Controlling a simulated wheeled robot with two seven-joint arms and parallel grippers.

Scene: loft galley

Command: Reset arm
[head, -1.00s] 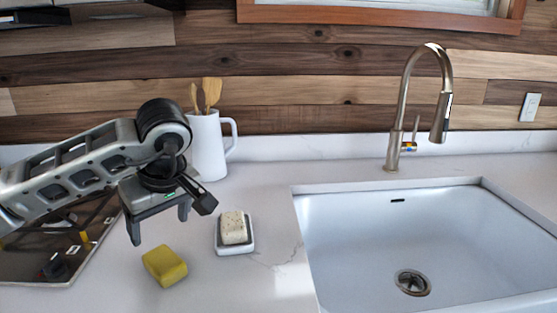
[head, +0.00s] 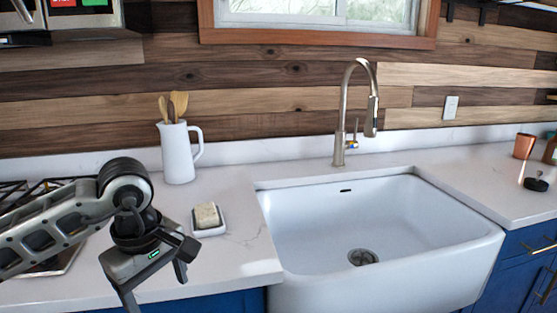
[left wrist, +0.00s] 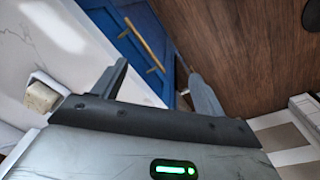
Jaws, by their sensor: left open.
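My left gripper (head: 156,294) hangs at the lower left of the head view, in front of the counter's front edge, with its fingers pointing down. It is open and nothing is between the fingers. The left wrist view also shows the open fingers (left wrist: 158,70), with blue cabinet fronts (left wrist: 128,45) and the wooden floor (left wrist: 235,50) beyond them. My right gripper is not in view.
A soap bar (head: 206,215) on a white dish (head: 221,229) lies on the counter right of my left gripper. A white jug (head: 178,155) with wooden utensils stands behind. The white sink (head: 310,225) is to the right; a stove (head: 45,187) is at left.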

